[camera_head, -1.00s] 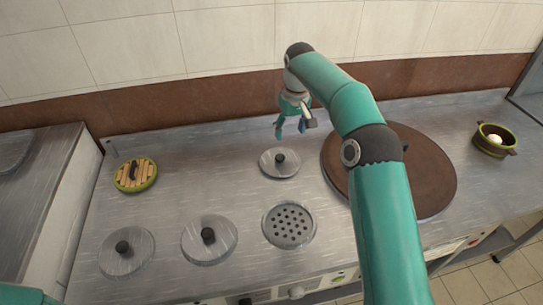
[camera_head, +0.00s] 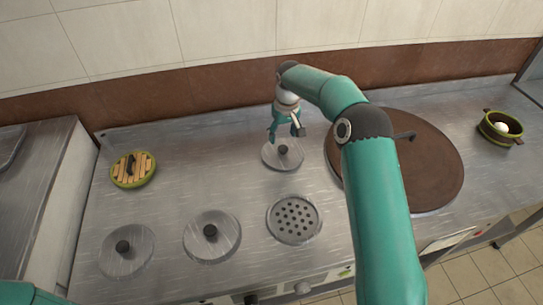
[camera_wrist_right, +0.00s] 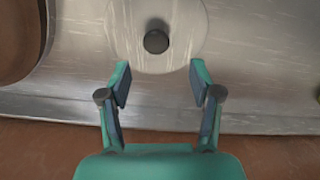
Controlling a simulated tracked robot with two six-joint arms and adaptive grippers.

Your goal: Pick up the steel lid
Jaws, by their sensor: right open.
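A round steel lid (camera_head: 270,160) with a dark knob lies flat on the steel counter, left of the big brown round plate. It also shows in the right wrist view (camera_wrist_right: 182,22), with its knob just beyond the fingertips. My right gripper (camera_head: 285,136) is open and empty, above the far side of this lid. In the right wrist view its two fingers (camera_wrist_right: 160,80) are spread at the lid's near edge, apart from the knob. Two similar steel lids with dark knobs lie at the front, one at left (camera_head: 140,262) and one beside it (camera_head: 225,247). My left gripper is out of view.
A perforated round insert (camera_head: 293,220) lies in front of the back lid. The brown round plate (camera_head: 430,165) is partly behind my right arm. The wall is behind.

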